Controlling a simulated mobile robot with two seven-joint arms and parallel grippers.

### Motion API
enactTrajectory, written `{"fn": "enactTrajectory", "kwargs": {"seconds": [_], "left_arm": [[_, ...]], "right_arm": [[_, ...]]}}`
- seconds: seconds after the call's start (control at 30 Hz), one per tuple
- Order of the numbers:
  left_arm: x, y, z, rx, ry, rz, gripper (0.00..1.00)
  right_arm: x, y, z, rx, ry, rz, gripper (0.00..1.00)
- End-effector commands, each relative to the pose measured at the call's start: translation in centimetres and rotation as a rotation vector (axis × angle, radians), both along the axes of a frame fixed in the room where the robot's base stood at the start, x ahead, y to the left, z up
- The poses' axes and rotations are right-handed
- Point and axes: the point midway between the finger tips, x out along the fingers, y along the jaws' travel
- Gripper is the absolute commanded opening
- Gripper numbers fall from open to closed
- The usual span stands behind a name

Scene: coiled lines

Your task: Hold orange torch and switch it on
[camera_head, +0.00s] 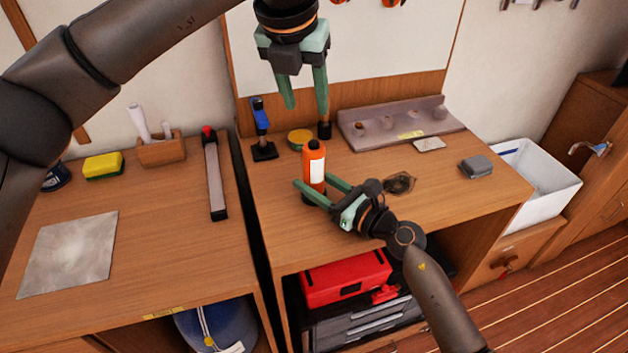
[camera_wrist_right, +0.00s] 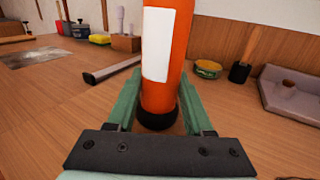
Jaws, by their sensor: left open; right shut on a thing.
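The orange torch (camera_head: 312,168) stands upright on the right-hand wooden bench, with a white label on its side and a black base and top. It also shows large in the right wrist view (camera_wrist_right: 166,80). My right gripper (camera_head: 316,192) is shut on the torch low on its body, one green finger on each side. My left gripper (camera_head: 305,100) is open and empty, pointing down above the torch's black top and behind it. The torch's top end is cut off in the right wrist view. I cannot make out a switch.
Behind the torch stand a blue-handled tool (camera_head: 261,125), a round yellow tin (camera_head: 300,138) and a grey rack (camera_head: 400,125). A dark coiled thing (camera_head: 399,183) and a grey block (camera_head: 476,167) lie to the right. A long bar (camera_head: 214,178) lies on the left bench, across a gap.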

Motion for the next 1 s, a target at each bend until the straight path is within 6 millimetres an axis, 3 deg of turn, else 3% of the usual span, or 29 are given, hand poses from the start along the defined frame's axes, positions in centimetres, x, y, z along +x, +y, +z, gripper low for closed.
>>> {"fn": "enactTrajectory", "kwargs": {"seconds": [0.03, 0.33, 0.53, 0.9, 1.0], "left_arm": [[0.00, 0.00, 0.00, 0.000, 0.000, 0.000, 0.50], [0.00, 0.00, 0.00, 0.000, 0.000, 0.000, 0.50], [0.00, 0.00, 0.00, 0.000, 0.000, 0.000, 0.49], [0.00, 0.00, 0.00, 0.000, 0.000, 0.000, 0.07], [0.00, 0.00, 0.00, 0.000, 0.000, 0.000, 0.00]], "right_arm": [[-0.01, -0.01, -0.02, 0.000, 0.000, 0.000, 0.34], [-0.01, -0.01, -0.03, -0.001, 0.001, 0.000, 0.00], [-0.01, -0.01, -0.04, -0.001, 0.001, 0.000, 0.00], [-0.01, -0.02, -0.05, -0.001, 0.001, 0.000, 0.00], [-0.01, -0.01, -0.05, -0.001, 0.001, 0.000, 0.00]]}}
